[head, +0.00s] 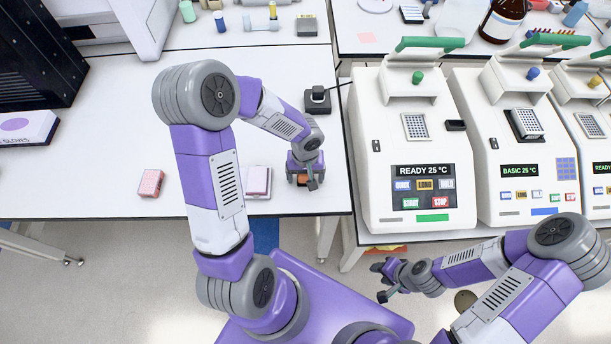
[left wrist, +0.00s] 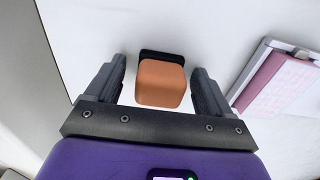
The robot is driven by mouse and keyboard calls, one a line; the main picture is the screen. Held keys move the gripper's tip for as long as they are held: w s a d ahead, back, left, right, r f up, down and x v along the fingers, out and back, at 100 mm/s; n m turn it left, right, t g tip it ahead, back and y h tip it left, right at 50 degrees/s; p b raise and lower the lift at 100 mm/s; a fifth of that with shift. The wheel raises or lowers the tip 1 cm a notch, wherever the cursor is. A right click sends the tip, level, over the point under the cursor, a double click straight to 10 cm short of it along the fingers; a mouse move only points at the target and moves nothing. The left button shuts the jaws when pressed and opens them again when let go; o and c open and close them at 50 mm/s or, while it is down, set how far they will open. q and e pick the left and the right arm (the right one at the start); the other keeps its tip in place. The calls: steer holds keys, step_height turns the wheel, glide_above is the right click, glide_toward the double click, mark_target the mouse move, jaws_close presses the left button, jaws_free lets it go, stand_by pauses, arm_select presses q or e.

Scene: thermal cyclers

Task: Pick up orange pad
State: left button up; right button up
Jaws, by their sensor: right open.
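The orange pad (left wrist: 160,83) is a small rounded block on the white table, with a dark part along its far side. In the left wrist view it lies between the two fingers of my left gripper (left wrist: 158,85), with gaps on both sides. In the head view the left gripper (head: 306,182) points down over the pad near the table's right edge, and only a bit of orange (head: 303,178) shows. My right gripper (head: 383,281) is open and empty, over the floor in front of the thermal cyclers.
A pink-and-white pad (head: 258,181) lies just left of the left gripper, and a pink box (head: 151,183) farther left. A small black device (head: 317,99) sits behind. The thermal cycler (head: 412,150) stands across a gap to the right.

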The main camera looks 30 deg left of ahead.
arm_select(q)
steer(key=c, duration=1)
step_height(320, 180, up, 10)
steer(key=shift+p, duration=0.7)
steer(key=shift+c, duration=0.2)
